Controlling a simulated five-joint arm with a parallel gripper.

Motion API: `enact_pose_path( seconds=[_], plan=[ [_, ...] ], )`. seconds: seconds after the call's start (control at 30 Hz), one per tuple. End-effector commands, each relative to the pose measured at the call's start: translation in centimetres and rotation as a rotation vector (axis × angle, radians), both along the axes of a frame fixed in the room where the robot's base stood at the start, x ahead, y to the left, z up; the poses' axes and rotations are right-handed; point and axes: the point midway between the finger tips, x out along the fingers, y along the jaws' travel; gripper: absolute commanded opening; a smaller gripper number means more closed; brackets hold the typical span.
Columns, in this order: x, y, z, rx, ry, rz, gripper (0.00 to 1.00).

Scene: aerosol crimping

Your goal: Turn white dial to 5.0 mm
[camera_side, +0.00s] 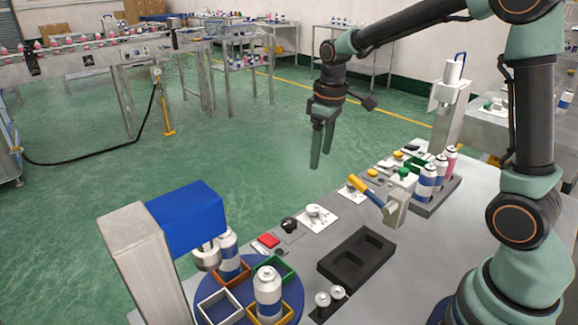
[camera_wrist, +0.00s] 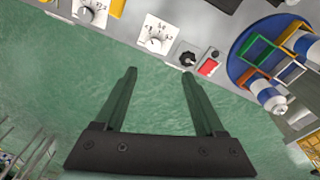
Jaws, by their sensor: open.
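One white dial (camera_side: 313,210) sits on a white scale plate near the bench's left edge. It also shows in the wrist view (camera_wrist: 155,42), with printed numbers around it that are too small to read surely. A second white dial (camera_wrist: 87,14) on a similar plate is farther left there, and shows in the side view (camera_side: 354,191). I cannot read either setting. My gripper (camera_side: 321,158) points down with nothing between its fingers, above and beyond the bench's edge. In the wrist view its open fingers (camera_wrist: 158,72) frame green floor, with the first dial just beyond the tips.
A black knob (camera_side: 290,225) and red button (camera_side: 268,241) are beside the first dial. A blue turntable (camera_side: 210,309) carries coloured square holders and cans under a blue-headed press (camera_side: 188,220). A yellow-handled lever (camera_side: 365,192) and black tray (camera_side: 357,257) stand nearby.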

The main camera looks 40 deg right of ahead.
Motion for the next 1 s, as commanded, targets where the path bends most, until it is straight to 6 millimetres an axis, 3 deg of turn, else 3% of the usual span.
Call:
enact_pose_path(
  seconds=[0.1,0.3,0.57,1.0],
  plan=[
    [1.6,-0.8,-2.6,0.001,0.056,0.043,0.71],
    [2.7,-1.4,-4.9,0.005,0.101,0.085,0.71],
    [2.8,-1.5,-7.1,0.006,0.11,0.091,0.71],
    [2.7,-1.4,-15.0,0.007,0.11,0.09,0.71]
  ],
)
